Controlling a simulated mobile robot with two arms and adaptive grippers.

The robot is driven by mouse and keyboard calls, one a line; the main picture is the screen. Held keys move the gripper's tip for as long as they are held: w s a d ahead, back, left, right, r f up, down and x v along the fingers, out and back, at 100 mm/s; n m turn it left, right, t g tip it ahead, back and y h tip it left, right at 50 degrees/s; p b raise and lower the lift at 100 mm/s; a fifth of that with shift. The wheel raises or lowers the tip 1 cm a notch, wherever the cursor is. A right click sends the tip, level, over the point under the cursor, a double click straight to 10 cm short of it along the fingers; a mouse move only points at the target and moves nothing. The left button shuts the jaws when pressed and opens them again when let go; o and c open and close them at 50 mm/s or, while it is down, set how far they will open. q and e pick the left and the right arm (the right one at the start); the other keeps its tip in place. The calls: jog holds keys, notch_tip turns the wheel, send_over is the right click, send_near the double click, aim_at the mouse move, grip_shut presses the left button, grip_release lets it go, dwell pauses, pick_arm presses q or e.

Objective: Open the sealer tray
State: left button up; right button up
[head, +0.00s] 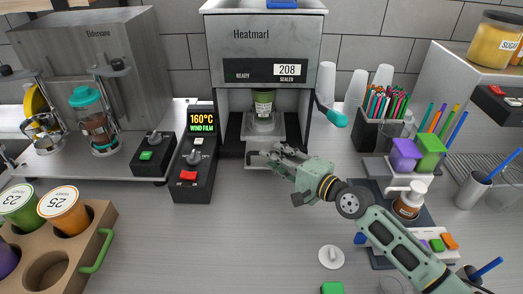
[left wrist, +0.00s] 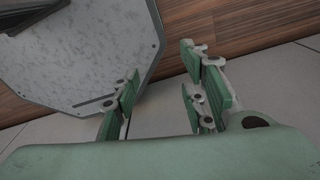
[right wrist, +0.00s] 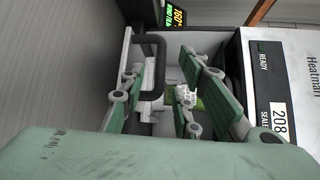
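The Heatmarl sealer (head: 263,48) stands at the back centre, its display showing READY and 208. A small green cup (head: 263,103) sits in a holder inside its bay. The pale sealer tray (head: 252,160) shows low at the front of the bay, partly hidden by my right gripper (head: 270,157). In the right wrist view a dark bar-shaped handle (right wrist: 151,68) lies between the spread fingers of my right gripper (right wrist: 162,68), with no clear grip on it. My left gripper (left wrist: 160,85) is open and empty, away from the counter; the head view does not show it.
A control box (head: 192,170) with a red button stands left of the bay. A cup rack (head: 102,222) is at the front left. The counter (head: 215,245) in front is mostly clear.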

jog(key=b+x, duration=0.1)
jog(key=x, duration=0.3)
jog(key=shift+f, duration=0.1)
jog(key=shift+w+a, duration=0.2)
jog(key=shift+w, duration=0.1)
jog(key=shift+w+a, duration=0.1)
jog(key=shift+a, duration=0.05)
pick_arm(q)
jog(key=shift+w+a+f, duration=0.2)
jog(key=shift+w+f, duration=0.35)
jog(key=shift+f, duration=0.15)
pick_arm(e)
grip_shut()
